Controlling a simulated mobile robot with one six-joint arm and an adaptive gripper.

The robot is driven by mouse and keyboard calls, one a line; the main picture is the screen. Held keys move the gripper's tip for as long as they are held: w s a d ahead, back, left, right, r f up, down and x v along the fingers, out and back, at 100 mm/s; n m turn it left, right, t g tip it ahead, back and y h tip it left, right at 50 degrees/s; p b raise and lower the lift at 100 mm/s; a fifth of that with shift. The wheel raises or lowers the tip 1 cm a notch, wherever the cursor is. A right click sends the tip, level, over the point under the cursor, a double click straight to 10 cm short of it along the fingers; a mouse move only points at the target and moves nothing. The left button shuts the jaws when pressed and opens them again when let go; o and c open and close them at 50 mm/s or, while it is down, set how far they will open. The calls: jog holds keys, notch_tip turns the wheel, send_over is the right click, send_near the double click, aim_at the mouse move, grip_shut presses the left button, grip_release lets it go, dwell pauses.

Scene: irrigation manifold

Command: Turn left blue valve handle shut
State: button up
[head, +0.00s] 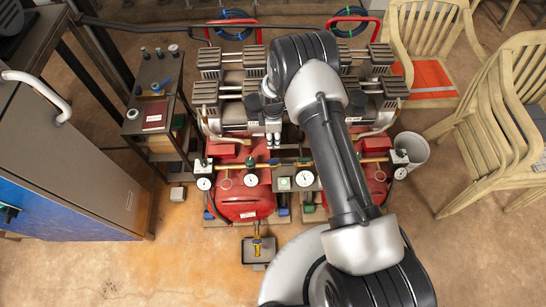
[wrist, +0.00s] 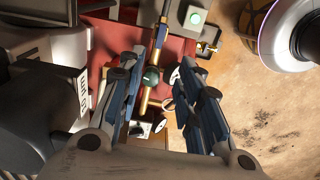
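A brass pipe manifold (head: 340,161) with gauges and small valves runs across the front of the red tanks in the head view. In the wrist view its brass pipe (wrist: 143,105) passes between my fingers. A narrow blue part (wrist: 161,36) lies along this pipe beyond the fingertips; I cannot tell if it is the left blue valve handle. A dark green round knob (wrist: 151,75) sits on the pipe between the fingers. My gripper (head: 273,140) is above the left part of the manifold, fingers apart and empty. The handle's angle cannot be made out.
A box with a green button (wrist: 195,17) stands beside the pipe, also seen in the head view (head: 304,179). White gauges (head: 249,180) hang below the manifold. The front floor is mostly clear.

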aim_at(273, 160)
notch_tip(273, 160, down, 17)
jog(key=b, duration=0.4)
jog(key=shift+c, duration=0.4)
grip_shut()
